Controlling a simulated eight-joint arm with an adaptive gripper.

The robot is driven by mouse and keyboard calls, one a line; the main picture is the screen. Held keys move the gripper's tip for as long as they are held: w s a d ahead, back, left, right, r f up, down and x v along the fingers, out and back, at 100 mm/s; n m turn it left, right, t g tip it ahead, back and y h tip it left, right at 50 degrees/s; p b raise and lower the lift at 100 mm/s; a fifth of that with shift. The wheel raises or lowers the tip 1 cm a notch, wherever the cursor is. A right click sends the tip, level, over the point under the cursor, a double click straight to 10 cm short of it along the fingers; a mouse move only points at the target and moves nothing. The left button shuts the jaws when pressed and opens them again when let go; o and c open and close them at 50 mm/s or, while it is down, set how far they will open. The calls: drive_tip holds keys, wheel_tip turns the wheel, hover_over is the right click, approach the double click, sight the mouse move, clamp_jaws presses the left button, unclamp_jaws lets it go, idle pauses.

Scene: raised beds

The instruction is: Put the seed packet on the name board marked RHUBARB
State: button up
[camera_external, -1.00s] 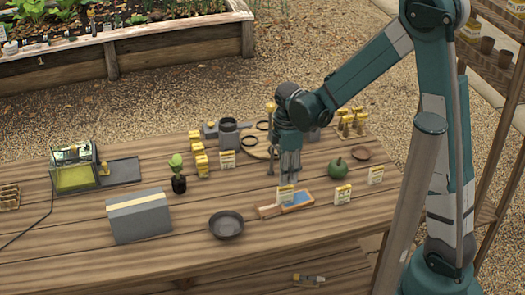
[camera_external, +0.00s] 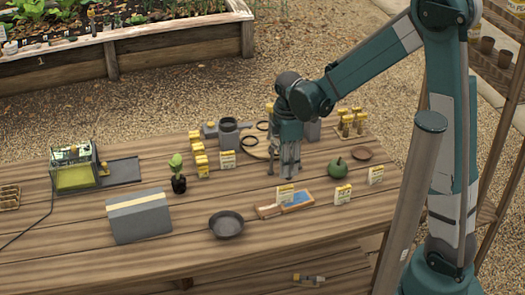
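My gripper (camera_external: 285,174) points down over the middle of the table, behind a small card. Its fingers look spread apart, with nothing seen between them. Small white-and-yellow cards stand on the table: one in front of my gripper (camera_external: 285,194), one to its right (camera_external: 343,194), one at far right (camera_external: 376,175) and one to the left (camera_external: 227,160). Their lettering is too small to read, so I cannot tell which is marked RHUBARB. A flat brown piece with a blue face (camera_external: 298,201) lies by the front card; I cannot tell whether it is the seed packet.
A green round object (camera_external: 337,169) and a brown saucer (camera_external: 361,153) are to the right. A dark bowl (camera_external: 226,225), a grey box (camera_external: 139,217) and a potted plant (camera_external: 178,180) are to the left. Yellow-topped items stand behind. The front right of the table is clear.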

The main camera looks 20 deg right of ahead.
idle(0.3)
drive_tip(key=s+d+r+m+t, duration=0.3)
drive_tip(key=s+d+r+m, duration=0.5)
drive_tip(key=d, duration=0.4)
drive_tip(key=s+d+r+m+t, duration=0.4)
drive_tip(key=s+d+r+m, duration=0.5)
drive_tip(key=d+r+m, duration=0.1)
drive_tip(key=shift+d+r, duration=0.45)
drive_tip(key=shift+d, duration=0.55)
